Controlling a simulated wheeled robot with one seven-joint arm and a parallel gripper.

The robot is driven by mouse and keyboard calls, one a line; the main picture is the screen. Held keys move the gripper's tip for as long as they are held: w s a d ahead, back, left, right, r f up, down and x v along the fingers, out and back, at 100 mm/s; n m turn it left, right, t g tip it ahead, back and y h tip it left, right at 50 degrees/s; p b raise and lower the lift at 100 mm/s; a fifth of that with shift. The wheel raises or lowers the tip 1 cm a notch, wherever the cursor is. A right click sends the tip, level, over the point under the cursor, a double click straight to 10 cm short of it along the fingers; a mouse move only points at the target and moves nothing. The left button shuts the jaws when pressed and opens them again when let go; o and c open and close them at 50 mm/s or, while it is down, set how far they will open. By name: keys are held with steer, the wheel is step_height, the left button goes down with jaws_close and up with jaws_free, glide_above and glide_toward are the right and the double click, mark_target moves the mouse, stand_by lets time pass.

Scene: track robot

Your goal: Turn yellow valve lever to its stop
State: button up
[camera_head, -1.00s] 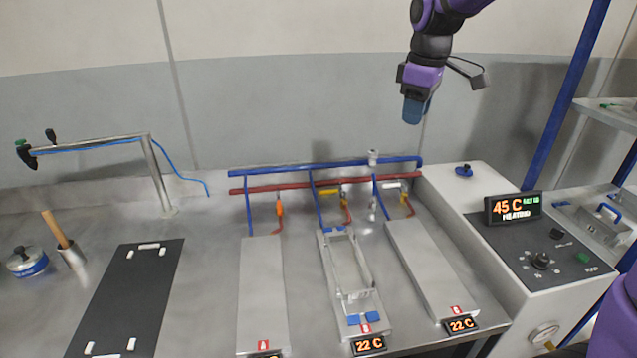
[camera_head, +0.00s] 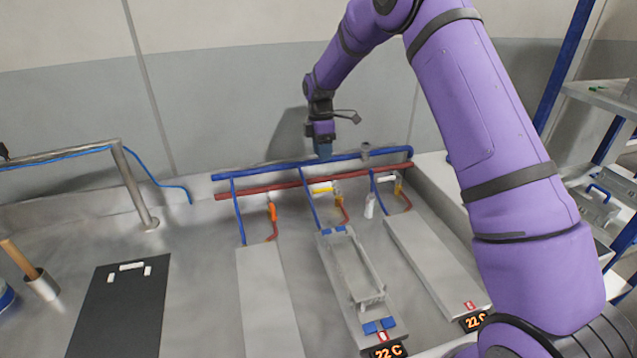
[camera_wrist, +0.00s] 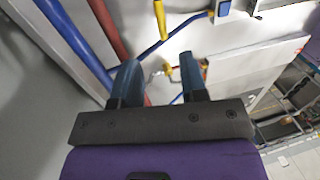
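The yellow valve lever (camera_head: 322,190) lies crosswise, roughly parallel to the red pipe, at the middle branch behind the middle plate. My gripper (camera_head: 324,154) points down above and behind it, near the blue pipe, apart from the lever. In the wrist view my gripper (camera_wrist: 160,62) has two dark blue fingers spread apart with nothing held between them. A yellow bar that looks like the lever (camera_wrist: 160,18) shows beyond the fingertips, near the top edge. Its exact distance from the fingers is hard to tell.
A blue pipe (camera_head: 270,170) and a red pipe (camera_head: 255,189) run along the back. An orange lever (camera_head: 272,212) stands left, a white lever (camera_head: 386,180) right. A metal frame (camera_head: 355,268) lies on the middle plate. The black mat (camera_head: 118,315) is at left.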

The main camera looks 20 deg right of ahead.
steer(key=f, duration=0.3)
steer(key=s+f, duration=0.1)
steer(key=f, duration=0.3)
steer(key=s+f, duration=0.1)
steer(key=f, duration=0.2)
steer(key=shift+f, duration=0.25)
jaws_close()
